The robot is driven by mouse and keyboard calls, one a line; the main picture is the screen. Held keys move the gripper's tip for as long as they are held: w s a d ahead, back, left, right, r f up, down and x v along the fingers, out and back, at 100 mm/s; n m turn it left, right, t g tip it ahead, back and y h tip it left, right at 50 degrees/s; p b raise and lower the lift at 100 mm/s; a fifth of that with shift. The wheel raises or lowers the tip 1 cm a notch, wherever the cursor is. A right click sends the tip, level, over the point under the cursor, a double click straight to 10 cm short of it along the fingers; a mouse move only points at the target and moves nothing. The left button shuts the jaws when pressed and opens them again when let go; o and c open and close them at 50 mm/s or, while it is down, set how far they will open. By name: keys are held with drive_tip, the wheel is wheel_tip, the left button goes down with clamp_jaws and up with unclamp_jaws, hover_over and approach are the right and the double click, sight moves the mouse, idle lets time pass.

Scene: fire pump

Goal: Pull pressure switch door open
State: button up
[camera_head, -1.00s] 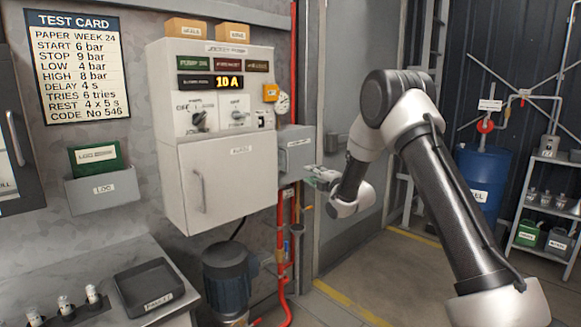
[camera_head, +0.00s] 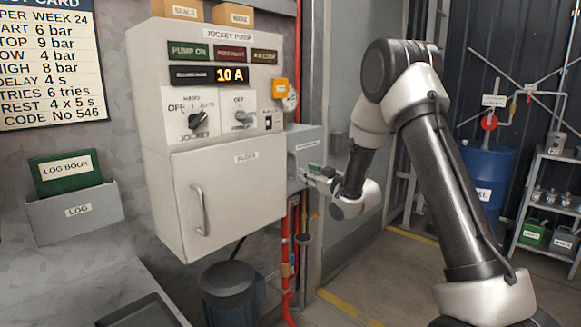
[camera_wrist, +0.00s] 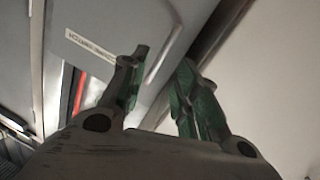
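The pressure switch door (camera_head: 304,146) is the grey front of a small box on the right side of the large cabinet. It looks shut. My gripper (camera_head: 316,172) is close to its lower right part. In the wrist view, the grey door (camera_wrist: 105,22) carries a partly readable label, and a pale bar-like handle (camera_wrist: 163,50) runs slantwise near its edge. My gripper's green-padded fingers (camera_wrist: 163,72) are open and apart. The handle lies beyond and between the fingertips, in line with the gap. I cannot tell whether any finger touches it.
The jockey pump cabinet (camera_head: 235,195) stands left of the box, with knobs and a lit display. Red pipes (camera_head: 287,270) run below the box. A motor (camera_head: 230,290) is under the cabinet. A blue drum (camera_head: 487,175) and shelf (camera_head: 548,200) stand to the right. Open floor lies between.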

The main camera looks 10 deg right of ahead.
sight(296, 177)
drive_tip(key=w+a, duration=0.1)
drive_tip(key=w, duration=0.1)
drive_tip(key=w+a+m, duration=0.1)
drive_tip(key=w, duration=0.1)
drive_tip(key=w+a+m, duration=0.1)
drive_tip(key=w, duration=0.2)
drive_tip(key=shift+a+r, duration=0.1)
drive_tip(key=shift+a, duration=0.05)
clamp_jaws()
